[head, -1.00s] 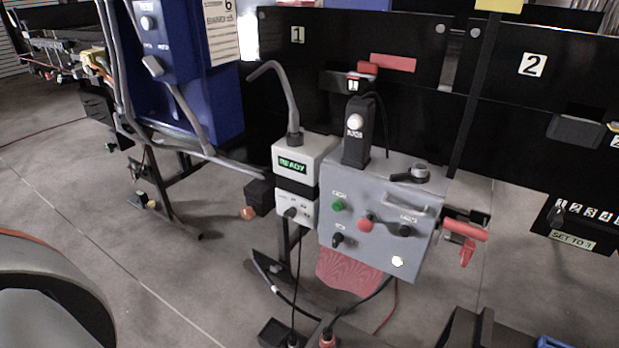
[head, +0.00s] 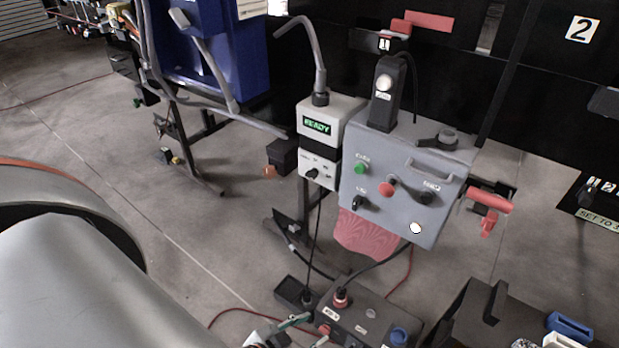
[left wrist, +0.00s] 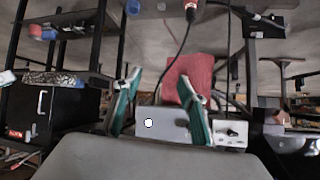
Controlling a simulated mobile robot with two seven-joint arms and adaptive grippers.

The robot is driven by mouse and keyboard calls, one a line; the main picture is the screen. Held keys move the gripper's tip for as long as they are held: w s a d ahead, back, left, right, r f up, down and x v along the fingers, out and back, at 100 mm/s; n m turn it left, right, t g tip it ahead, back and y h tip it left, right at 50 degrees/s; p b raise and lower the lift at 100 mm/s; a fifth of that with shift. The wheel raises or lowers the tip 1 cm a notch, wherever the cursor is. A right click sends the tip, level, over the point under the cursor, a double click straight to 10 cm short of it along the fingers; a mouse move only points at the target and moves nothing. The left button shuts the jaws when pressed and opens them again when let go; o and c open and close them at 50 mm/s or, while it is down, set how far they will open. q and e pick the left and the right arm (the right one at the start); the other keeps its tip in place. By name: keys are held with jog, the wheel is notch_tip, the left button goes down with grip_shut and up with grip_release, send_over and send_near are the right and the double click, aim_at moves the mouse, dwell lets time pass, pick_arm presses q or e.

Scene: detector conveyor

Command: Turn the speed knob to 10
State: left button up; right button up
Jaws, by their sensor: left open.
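The grey control box (head: 400,190) stands at centre, with a green button, a red button, two black knobs and a white round button. Its left black knob (head: 358,203) and right black knob (head: 427,198) have labels too small to read. The white box (head: 327,125) beside it shows READY and carries another black knob (head: 311,175). I cannot tell which is the speed knob. My left gripper (head: 306,332) is low at the bottom edge, below the control box and apart from it. In the left wrist view it is open and empty (left wrist: 160,75). My right gripper is out of view.
A dark box (head: 368,322) with a red and a blue button stands low beside my left gripper. A red ribbed sheet (head: 366,236) hangs under the control box. A red handle (head: 490,202) sticks out at its right. Open floor (head: 225,235) lies to the left.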

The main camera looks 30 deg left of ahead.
pick_arm(q)
jog(key=w+a+r+m+t+y+b, duration=0.1)
jog(key=w+a+r+m+t, duration=0.1)
jog(key=w+a+m, duration=0.45)
jog(key=m+t+y+b, duration=0.1)
jog(key=m+t+b, duration=0.35)
jog(key=m, duration=2.15)
send_near(309, 176)
jog(key=w, duration=0.2)
jog(key=shift+n+t, duration=0.25)
jog(key=shift+t, duration=0.2)
jog(key=w, duration=0.4)
jog(key=w+f, duration=0.1)
jog(key=w, duration=0.1)
jog(key=shift+w+d+p, duration=0.15)
jog(key=shift+w+p, duration=0.15)
jog(key=shift+p, duration=0.1)
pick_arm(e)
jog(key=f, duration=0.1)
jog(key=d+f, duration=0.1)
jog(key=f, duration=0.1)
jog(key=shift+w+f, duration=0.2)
pick_arm(q)
jog(key=c, duration=1.1)
